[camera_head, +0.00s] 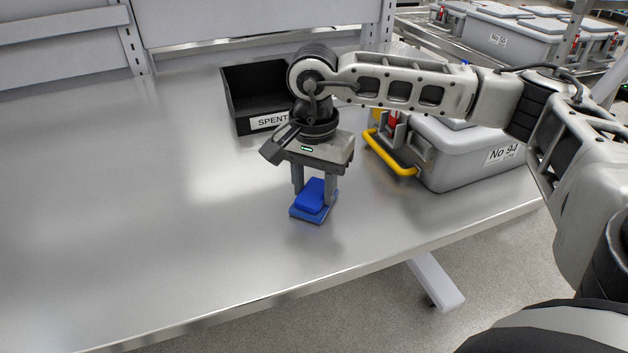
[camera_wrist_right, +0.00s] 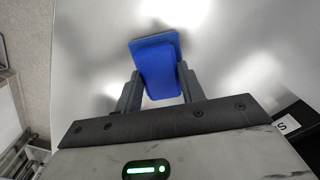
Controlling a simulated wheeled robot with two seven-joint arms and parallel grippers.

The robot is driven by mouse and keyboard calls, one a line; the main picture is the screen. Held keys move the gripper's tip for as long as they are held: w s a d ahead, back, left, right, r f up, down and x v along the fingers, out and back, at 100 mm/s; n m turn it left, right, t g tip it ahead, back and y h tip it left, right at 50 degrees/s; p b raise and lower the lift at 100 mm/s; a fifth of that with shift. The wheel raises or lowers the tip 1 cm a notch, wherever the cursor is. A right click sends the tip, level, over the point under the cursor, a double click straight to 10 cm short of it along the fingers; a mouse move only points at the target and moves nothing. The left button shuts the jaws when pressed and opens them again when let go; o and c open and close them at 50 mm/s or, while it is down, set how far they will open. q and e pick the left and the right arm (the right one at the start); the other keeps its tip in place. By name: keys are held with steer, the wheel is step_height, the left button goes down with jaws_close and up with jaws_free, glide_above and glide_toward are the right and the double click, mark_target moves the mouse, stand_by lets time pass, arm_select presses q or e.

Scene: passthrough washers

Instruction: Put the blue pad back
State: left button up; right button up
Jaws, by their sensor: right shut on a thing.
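The blue pad (camera_head: 312,199) has a flat base with a raised block on top. It is at the middle of the metal table, and I cannot tell whether it rests on the surface or hangs just above it. My right gripper (camera_head: 314,190) points down over it, with one finger on each side of the raised block. In the right wrist view the blue pad (camera_wrist_right: 160,72) sits between the two fingertips (camera_wrist_right: 158,85), and the jaws are shut on it. My left gripper is in neither view.
A black bin (camera_head: 243,108) labelled SPENT stands behind my right gripper. A grey case (camera_head: 465,155) marked No 94 with a yellow handle (camera_head: 392,158) stands to the right. The metal table (camera_head: 130,210) is clear on the left. Its front edge runs below the pad.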

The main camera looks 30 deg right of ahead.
mark_target(313, 191)
steer(key=shift+f, duration=0.1)
steer(key=shift+f+b, duration=0.15)
steer(key=shift+b, duration=0.15)
steer(key=o, duration=1)
steer(key=shift+o, duration=0.2)
steer(key=shift+r, duration=0.2)
step_height(313, 191, up, 12)
